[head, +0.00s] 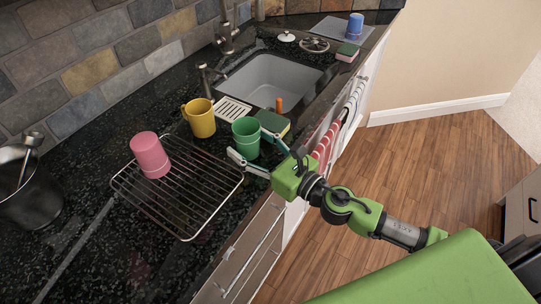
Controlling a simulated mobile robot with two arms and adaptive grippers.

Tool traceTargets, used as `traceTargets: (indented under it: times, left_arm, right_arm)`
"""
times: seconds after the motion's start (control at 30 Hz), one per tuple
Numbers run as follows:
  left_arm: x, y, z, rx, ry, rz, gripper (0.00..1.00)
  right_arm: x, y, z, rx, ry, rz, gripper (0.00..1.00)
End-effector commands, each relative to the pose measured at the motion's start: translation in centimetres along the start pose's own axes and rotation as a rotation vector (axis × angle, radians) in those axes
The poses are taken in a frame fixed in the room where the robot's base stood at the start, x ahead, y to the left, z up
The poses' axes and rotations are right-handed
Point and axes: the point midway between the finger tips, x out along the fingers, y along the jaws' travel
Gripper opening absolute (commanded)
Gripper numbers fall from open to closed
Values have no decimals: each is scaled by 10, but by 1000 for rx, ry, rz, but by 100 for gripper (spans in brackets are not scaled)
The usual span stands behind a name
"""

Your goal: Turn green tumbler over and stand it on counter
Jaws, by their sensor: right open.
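The green tumbler (246,141) stands upright on the dark counter (120,245), beside the rack's far right corner. Its mouth seems to face up, with a darker inside showing at the top. My right gripper (254,148) is open. Its two fingers reach toward the tumbler from the front right, one to its near left and one to its right. I cannot tell whether either finger touches it. My left gripper is not in view.
A wire rack (190,207) holds a pink tumbler (150,156). A yellow mug (200,118), a white slotted dish (231,110) and a green-and-tan sponge (272,123) stand close by. The sink (262,76) lies behind. A metal bucket (28,190) is at left.

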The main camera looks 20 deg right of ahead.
Motion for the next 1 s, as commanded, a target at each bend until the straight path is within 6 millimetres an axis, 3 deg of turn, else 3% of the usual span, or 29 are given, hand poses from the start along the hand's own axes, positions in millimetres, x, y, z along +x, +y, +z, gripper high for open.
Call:
traceTargets:
  times: [0.6,1.0]
  left_arm:
    - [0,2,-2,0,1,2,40]
    - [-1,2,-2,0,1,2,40]
  right_arm:
    - [-81,0,-1,4,2,-5,59]
    - [-109,0,1,1,1,-1,59]
